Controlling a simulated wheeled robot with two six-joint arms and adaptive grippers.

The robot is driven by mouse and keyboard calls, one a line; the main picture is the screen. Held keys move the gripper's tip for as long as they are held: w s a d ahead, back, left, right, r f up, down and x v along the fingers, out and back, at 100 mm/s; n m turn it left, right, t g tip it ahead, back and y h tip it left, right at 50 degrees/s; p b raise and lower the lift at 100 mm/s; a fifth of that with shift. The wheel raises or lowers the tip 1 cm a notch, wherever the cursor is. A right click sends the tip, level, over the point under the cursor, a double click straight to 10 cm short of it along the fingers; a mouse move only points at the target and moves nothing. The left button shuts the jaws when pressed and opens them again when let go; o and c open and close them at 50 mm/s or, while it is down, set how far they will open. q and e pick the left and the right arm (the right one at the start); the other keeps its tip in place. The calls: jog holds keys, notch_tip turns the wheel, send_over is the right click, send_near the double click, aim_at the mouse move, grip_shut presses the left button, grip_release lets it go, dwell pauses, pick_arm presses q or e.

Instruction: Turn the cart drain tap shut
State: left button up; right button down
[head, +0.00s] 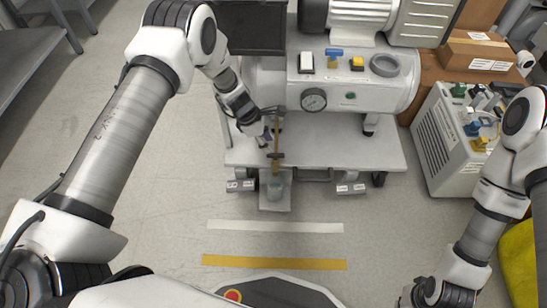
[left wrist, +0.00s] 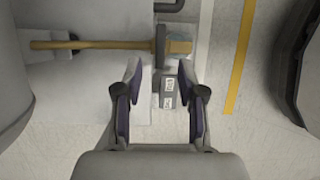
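The drain line of the cart is a thin brass pipe (head: 276,135) running down from the white tank; it lies across the upper left of the left wrist view (left wrist: 105,45). A dark bar (head: 276,155), seemingly the tap handle, sits crosswise on its lower end and shows in the left wrist view (left wrist: 160,45). A small bluish cup (head: 275,190) is below the pipe's end. My left gripper (head: 267,136) is close beside the pipe; in the left wrist view (left wrist: 163,98) its fingers are spread, with nothing between them. My right gripper (head: 440,296) is at the bottom edge, its fingers unclear.
The white tank (head: 385,92) sits above the cart's lower shelf (head: 345,150). A white unit (head: 448,145) and cardboard boxes (head: 478,50) stand right. Floor before the cart is clear, with white and yellow stripes.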

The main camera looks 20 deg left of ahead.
aim_at(275, 154)
pick_arm(q)
jog(key=b+x, duration=0.1)
jog(key=x, duration=0.4)
jog(key=shift+f+b, duration=0.35)
grip_shut()
